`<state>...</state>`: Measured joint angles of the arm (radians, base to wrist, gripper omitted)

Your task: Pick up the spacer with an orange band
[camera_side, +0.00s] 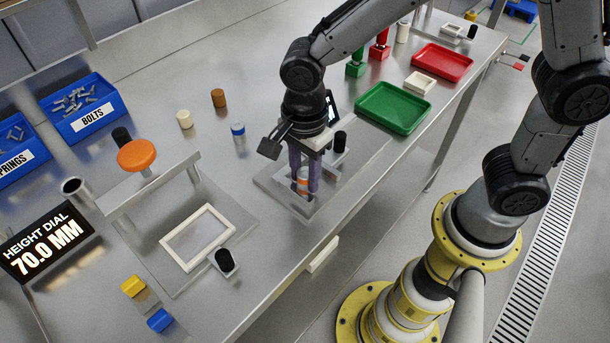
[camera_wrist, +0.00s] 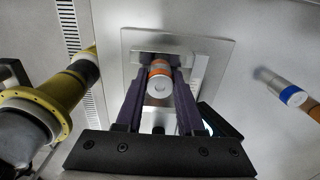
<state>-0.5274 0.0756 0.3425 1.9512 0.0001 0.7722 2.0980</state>
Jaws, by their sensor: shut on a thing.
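The spacer with an orange band (camera_side: 303,176) stands between the two purple fingers of my gripper (camera_side: 304,182), over a flat grey plate (camera_side: 268,183). In the wrist view the orange-banded spacer (camera_wrist: 159,80) shows its pale round end, with the fingers of my gripper (camera_wrist: 158,88) shut on its two sides. I cannot tell whether its base touches the plate. A spacer with a blue band (camera_side: 238,130) stands on the bench to the left; it also shows in the wrist view (camera_wrist: 291,95).
A brown cylinder (camera_side: 218,97) and a cream cylinder (camera_side: 184,119) stand further back. A green tray (camera_side: 394,107) and a red tray (camera_side: 442,62) lie to the right. A press with an orange knob (camera_side: 136,154) and a white frame (camera_side: 178,255) are at left. Bare bench lies between.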

